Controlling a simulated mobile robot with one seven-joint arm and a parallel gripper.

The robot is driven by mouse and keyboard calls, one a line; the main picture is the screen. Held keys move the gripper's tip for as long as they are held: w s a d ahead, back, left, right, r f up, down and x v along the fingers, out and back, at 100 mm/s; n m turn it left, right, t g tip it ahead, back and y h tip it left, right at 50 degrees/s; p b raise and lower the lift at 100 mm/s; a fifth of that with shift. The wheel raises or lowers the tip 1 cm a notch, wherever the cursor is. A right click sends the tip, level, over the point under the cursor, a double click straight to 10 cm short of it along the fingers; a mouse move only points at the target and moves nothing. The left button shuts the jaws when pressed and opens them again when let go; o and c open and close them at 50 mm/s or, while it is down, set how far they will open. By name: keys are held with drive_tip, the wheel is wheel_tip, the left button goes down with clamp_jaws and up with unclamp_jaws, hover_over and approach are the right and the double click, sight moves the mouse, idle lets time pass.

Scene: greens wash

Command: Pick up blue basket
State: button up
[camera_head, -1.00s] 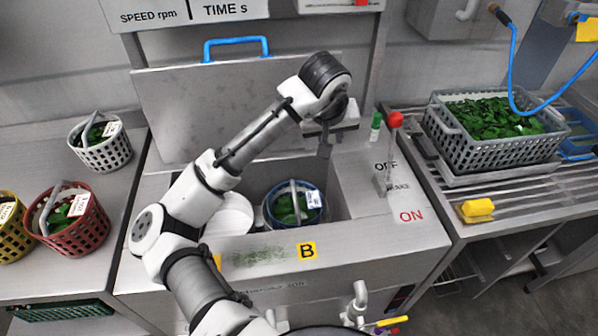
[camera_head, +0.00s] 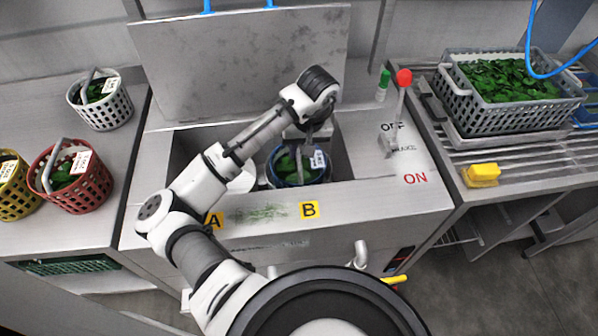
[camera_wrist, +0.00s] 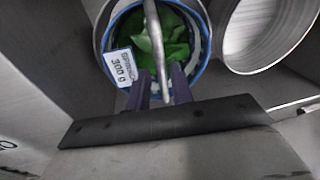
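The blue basket (camera_head: 282,180) stands in the sunken basin of the wash station, behind the yellow B mark. It holds green leaves and has a white label and a grey arched handle. In the wrist view the blue basket (camera_wrist: 206,50) shows its blue rim, a "300 g" label and the handle (camera_wrist: 154,38) running down the middle. My gripper (camera_head: 304,146) is low over the basket. In the wrist view my gripper (camera_wrist: 160,76) is open, with one dark finger on each side of the handle and gaps visible. The handle's lower end is partly hidden by the gripper.
An empty round holder (camera_wrist: 262,40) is beside the basket in the basin. A raised lid (camera_head: 240,65) stands behind. A red-knobbed lever (camera_head: 403,78) is to the right. A grey crate of leaves (camera_head: 510,118) is further right. White (camera_head: 108,110), red (camera_head: 92,190) and yellow baskets (camera_head: 14,195) stand left.

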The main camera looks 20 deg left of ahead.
drive_tip(key=f, duration=0.2)
drive_tip(key=a+f+p, duration=0.1)
drive_tip(key=f, duration=0.1)
drive_tip(key=shift+d, duration=0.1)
drive_tip(key=shift+c, duration=0.3)
clamp_jaws()
idle(1.0)
